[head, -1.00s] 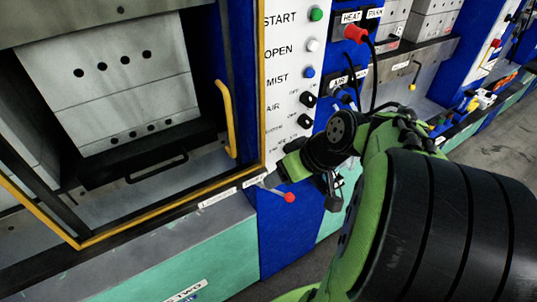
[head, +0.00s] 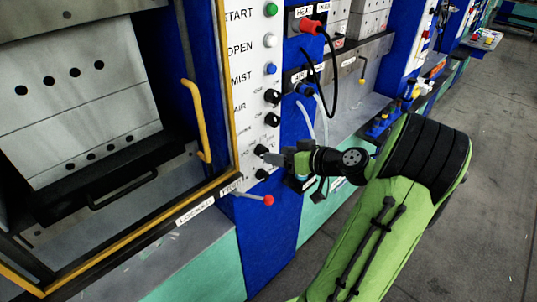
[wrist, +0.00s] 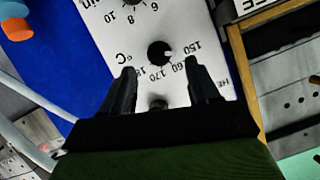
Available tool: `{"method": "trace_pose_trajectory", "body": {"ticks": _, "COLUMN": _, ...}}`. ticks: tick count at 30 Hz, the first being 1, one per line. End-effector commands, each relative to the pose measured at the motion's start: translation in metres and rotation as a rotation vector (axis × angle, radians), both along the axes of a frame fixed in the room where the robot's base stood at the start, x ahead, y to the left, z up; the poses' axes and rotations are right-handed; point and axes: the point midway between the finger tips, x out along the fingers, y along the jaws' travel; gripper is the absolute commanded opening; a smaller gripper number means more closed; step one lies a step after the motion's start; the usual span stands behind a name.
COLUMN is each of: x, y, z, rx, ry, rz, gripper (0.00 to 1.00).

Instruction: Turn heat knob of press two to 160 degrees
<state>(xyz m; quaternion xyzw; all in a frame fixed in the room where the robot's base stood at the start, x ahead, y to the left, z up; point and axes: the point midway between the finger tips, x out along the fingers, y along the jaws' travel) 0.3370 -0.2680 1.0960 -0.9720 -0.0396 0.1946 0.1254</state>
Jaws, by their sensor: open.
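In the wrist view, upside down, a black knob (wrist: 160,53) with a white mark sits on a white panel with a °C scale showing 150, 160 and 170. Its mark points toward about 150. My gripper (wrist: 158,68) is open, its two fingers spread on either side below the knob in the picture; I cannot tell if they touch the panel. In the head view, my gripper (head: 270,158) is at the lower part of press two's white control panel (head: 250,120), beside the lower knobs, and partly hides that area.
Another knob (wrist: 137,3) with a minutes scale is close by. A lever with a red ball (head: 268,200) sticks out below the panel. A yellow handle (head: 195,120) stands to the left. Open floor lies further right.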

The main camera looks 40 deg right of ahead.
Motion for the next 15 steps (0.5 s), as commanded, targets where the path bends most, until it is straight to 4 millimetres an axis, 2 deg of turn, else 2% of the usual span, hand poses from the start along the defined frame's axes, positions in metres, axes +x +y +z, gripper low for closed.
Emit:
{"method": "trace_pose_trajectory", "body": {"ticks": 3, "x": 0.024, "y": 0.004, "z": -0.01, "rx": 0.001, "ry": 0.0, "rz": 0.004, "gripper": 0.6}}
{"method": "trace_pose_trajectory", "body": {"ticks": 6, "x": 0.037, "y": 0.006, "z": -0.015, "rx": 0.0, "ry": 0.0, "rz": 0.003, "gripper": 0.6}}
{"method": "trace_pose_trajectory", "body": {"ticks": 15, "x": 0.044, "y": 0.005, "z": -0.018, "rx": 0.0, "ry": 0.001, "rz": -0.001, "gripper": 0.6}}
